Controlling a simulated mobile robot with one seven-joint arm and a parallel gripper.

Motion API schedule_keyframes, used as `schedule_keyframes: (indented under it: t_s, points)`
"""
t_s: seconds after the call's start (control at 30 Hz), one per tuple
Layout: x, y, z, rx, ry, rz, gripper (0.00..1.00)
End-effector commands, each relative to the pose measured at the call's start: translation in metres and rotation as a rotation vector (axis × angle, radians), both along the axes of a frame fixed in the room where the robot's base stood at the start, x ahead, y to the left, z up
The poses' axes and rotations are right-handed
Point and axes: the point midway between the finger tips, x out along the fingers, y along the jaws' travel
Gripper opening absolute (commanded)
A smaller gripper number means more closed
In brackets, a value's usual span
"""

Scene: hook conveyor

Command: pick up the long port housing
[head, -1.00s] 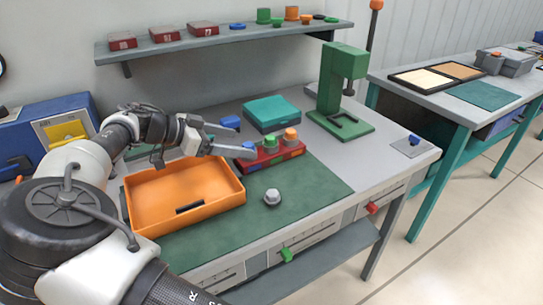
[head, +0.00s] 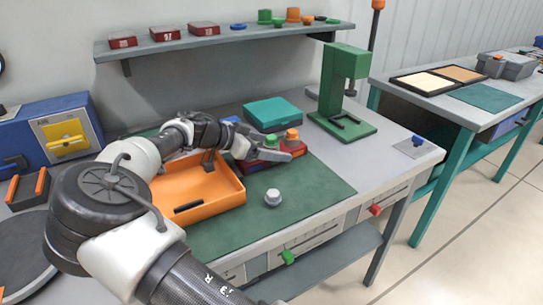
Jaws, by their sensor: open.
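No part is labelled as the long port housing. A small long dark piece (head: 189,207) lies at the front inside of the orange tray (head: 228,197); I cannot tell whether it is a loose part or a slot in the tray.
A grey-white knob (head: 273,197) stands on the green mat (head: 310,195), which is otherwise clear at right. A teal box (head: 272,112) and a green press (head: 344,90) stand behind. A shelf (head: 240,39) with red boxes and caps hangs above.

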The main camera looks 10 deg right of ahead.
Motion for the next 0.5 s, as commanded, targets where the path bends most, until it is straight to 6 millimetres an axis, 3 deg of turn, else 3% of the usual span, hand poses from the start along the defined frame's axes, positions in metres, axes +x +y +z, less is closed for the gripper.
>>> schedule_keyframes:
  t_s: [0.17, 0.5]
  points:
    - [0.0001, 0.0003, 0.0004, 0.0, 0.0, 0.001, 0.75]
    - [0.0002, 0.0006, 0.0005, 0.001, 0.0, 0.001, 0.17]
